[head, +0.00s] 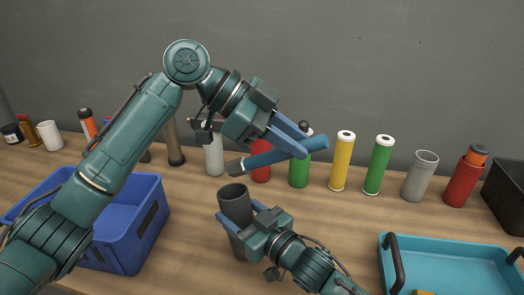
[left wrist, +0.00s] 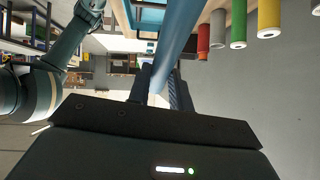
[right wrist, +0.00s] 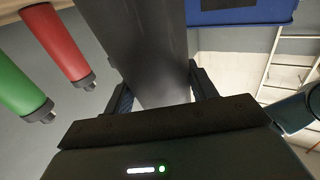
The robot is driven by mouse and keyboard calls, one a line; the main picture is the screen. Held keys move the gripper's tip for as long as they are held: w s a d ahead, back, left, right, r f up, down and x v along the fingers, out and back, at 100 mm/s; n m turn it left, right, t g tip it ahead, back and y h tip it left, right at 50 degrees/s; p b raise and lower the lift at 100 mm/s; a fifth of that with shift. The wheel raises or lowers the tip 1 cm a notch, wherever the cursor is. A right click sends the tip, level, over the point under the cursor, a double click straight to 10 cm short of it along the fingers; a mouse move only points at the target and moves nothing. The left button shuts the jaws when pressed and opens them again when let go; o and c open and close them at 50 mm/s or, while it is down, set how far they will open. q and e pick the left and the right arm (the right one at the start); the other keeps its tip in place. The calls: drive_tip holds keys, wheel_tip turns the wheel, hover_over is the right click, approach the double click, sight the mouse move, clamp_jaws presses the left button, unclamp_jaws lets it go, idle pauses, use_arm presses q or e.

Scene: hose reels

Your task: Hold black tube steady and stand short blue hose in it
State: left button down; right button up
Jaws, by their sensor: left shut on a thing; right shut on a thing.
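The short blue hose (head: 270,158) has a dark end and is held in the air, lying nearly level with its dark end slightly lower. My left gripper (head: 298,147) is shut on it near its right part; the hose also fills the middle of the left wrist view (left wrist: 175,35). The black tube (head: 235,198) stands upright with its open mouth up, below and close to the hose's dark end, apart from it. My right gripper (head: 240,217) is shut around the tube, which also shows in the right wrist view (right wrist: 145,45). The tube's base is partly hidden.
A blue crate (head: 150,225) stands at the left, and a turquoise tray (head: 455,250) with dark handles at the right. Behind is a row of cylinders, including yellow (head: 342,163), green (head: 377,167), grey (head: 420,177) and red (head: 463,182) ones.

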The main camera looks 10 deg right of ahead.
sight(277, 150)
use_arm(q)
drive_tip(key=r+n+h, duration=0.1)
drive_tip(key=h, duration=0.1)
drive_tip(key=a+r+n+t+h, duration=0.1)
drive_tip(key=r+h, duration=0.1)
drive_tip(key=h, duration=0.1)
drive_tip(key=w+a+r+n+h, duration=0.1)
drive_tip(key=h, duration=0.1)
drive_tip(key=shift+a+r+n+t+h, duration=0.1)
drive_tip(key=shift+r+n+t+h, duration=0.1)
drive_tip(key=shift+n+t+h, duration=0.15)
drive_tip(key=w+a+r+n+t+h, duration=0.2)
drive_tip(key=w+a+n+t+h, duration=0.2)
drive_tip(key=a+t, duration=0.45)
wheel_tip(277, 150, down, 18)
drive_tip(key=a+g, duration=0.1)
drive_tip(key=shift+w+a+r, duration=0.2)
drive_tip(key=shift+a, duration=0.05)
drive_tip(key=shift+y, duration=0.25)
drive_tip(key=c, duration=1.7)
unclamp_jaws()
drive_tip(key=o, duration=0.5)
drive_tip(key=shift+r+g, duration=0.1)
drive_tip(key=shift+g, duration=0.2)
drive_tip(key=shift+o, duration=0.2)
